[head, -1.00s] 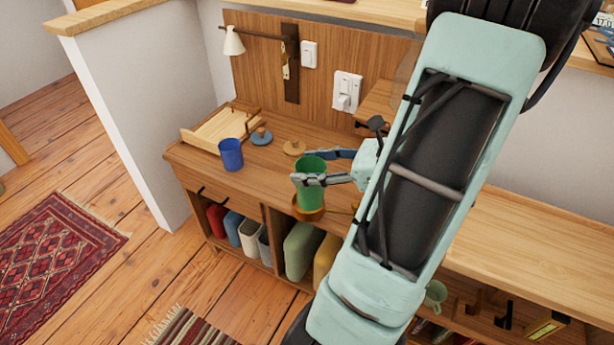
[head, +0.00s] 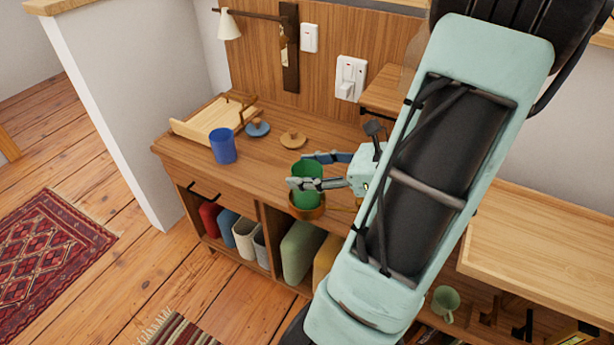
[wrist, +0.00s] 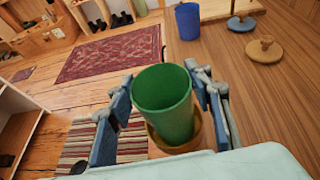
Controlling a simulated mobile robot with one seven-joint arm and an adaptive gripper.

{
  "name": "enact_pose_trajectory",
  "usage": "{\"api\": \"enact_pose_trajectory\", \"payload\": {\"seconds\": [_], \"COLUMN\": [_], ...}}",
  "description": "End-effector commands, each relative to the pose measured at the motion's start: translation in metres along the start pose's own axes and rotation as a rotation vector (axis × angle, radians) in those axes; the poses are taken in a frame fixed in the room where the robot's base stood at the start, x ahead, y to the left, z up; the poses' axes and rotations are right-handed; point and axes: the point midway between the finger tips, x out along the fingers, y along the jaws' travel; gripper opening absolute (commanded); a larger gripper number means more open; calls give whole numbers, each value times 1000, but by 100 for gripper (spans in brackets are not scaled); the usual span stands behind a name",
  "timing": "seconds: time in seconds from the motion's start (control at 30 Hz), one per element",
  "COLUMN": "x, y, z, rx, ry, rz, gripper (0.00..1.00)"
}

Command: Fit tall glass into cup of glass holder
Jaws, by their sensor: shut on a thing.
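The tall glass is a green open-topped tumbler (head: 307,172), also seen from above in the wrist view (wrist: 163,90). My gripper (head: 297,170) is shut on it, one finger on each side, as the wrist view also shows (wrist: 158,82). The glass holder is an amber-brown cup (head: 308,213) with a handle to its right, near the cabinet top's front edge. The glass stands roughly upright over the holder, its lower end at or within the rim. In the wrist view the holder (wrist: 197,138) shows around the glass's lower part. The glass's base is hidden, so its depth cannot be told.
A blue cup (head: 223,147) stands to the left on the cabinet top (head: 262,172). Behind are a blue knobbed lid (head: 257,129), a tan knobbed lid (head: 292,139) and a wooden tray (head: 200,125). A wall lamp (head: 229,25) hangs at the back.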

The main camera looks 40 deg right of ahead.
Motion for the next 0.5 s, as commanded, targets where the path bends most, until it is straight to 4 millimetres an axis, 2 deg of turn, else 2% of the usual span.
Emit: {"api": "enact_pose_trajectory", "payload": {"seconds": [0.4,0.43,0.5], "x": [2,2,2], "y": [0,0,0], "z": [-5,-5,-4], "rx": [0,0,0], "ry": [-1,0,0], "rz": [0,0,0], "gripper": [2,48,55]}}
